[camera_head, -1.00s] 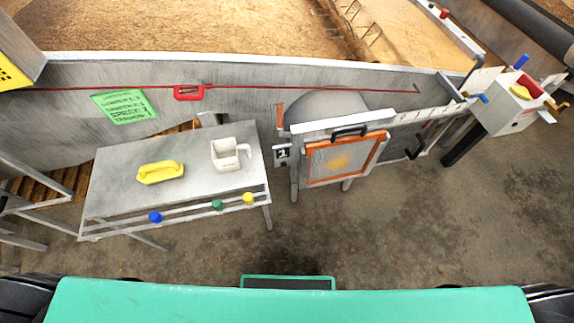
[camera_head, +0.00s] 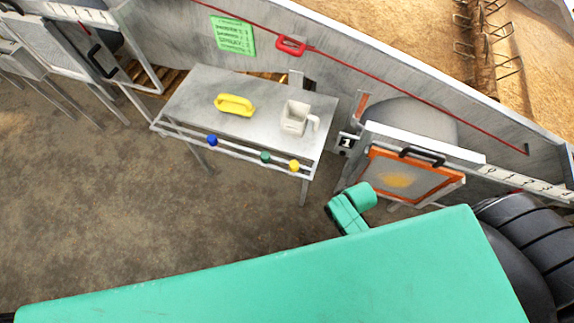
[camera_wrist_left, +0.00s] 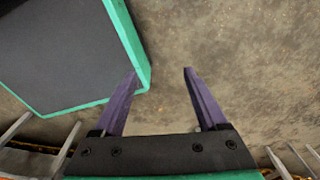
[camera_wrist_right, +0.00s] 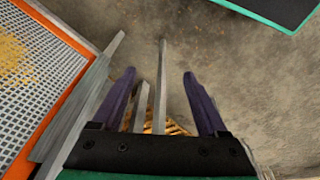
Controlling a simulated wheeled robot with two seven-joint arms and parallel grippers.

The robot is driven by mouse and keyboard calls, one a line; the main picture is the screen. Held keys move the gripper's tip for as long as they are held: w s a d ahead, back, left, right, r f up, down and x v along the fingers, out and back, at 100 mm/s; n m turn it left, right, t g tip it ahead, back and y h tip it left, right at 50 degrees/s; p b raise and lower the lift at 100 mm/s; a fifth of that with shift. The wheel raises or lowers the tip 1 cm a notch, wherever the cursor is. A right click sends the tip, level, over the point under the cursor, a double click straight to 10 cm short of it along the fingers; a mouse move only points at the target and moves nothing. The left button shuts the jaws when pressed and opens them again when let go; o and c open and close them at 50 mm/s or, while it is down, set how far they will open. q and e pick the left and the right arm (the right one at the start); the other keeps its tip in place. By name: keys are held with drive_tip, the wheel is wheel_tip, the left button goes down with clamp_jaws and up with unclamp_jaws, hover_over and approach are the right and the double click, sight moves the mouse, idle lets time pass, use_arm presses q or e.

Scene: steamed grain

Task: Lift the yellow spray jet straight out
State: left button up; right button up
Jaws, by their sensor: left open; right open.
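A small yellow round-topped piece (camera_head: 293,165) sits on the front rail of the grey table, right of a green one (camera_head: 265,157) and a blue one (camera_head: 212,140). It appears to be the yellow spray jet; its lower part is too small to make out. My left gripper (camera_wrist_left: 160,72) is open and empty above bare floor in the left wrist view. My right gripper (camera_wrist_right: 160,75) is open and empty, with an orange-framed mesh screen beside it in its wrist view. Neither gripper's fingers show in the head view.
On the table (camera_head: 185,95) lie a yellow handled block (camera_head: 234,104) and a white jug (camera_head: 296,117). An orange-framed screen (camera_head: 440,187) stands to the right, near my green arm link. A grey wall with a red cord runs behind. The floor in front is clear.

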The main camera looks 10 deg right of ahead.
wheel_tip(320, 180, up, 7)
drive_tip(key=w, duration=0.2)
wheel_tip(320, 180, up, 16)
drive_tip(key=n+g, duration=0.2)
drive_tip(key=n, duration=0.4)
hover_over(294, 164)
wheel_tip(294, 164, down, 15)
drive_tip(key=shift+r+b, duration=0.15)
drive_tip(key=shift+b, duration=0.65)
use_arm(q)
drive_tip(key=shift+w+a+f, duration=0.15)
drive_tip(key=shift+w+f, duration=0.05)
drive_tip(key=shift+f, duration=0.2)
drive_tip(key=shift+w+a+f, duration=0.1)
drive_tip(key=shift+w+f, duration=0.05)
drive_tip(key=shift+f, duration=0.25)
use_arm(e)
clamp_jaws()
drive_tip(key=shift+r, duration=0.15)
use_arm(q)
wheel_tip(294, 164, up, 2)
drive_tip(key=shift+r+p, duration=0.25)
drive_tip(key=shift+p, duration=1)
use_arm(e)
wheel_tip(294, 164, up, 20)
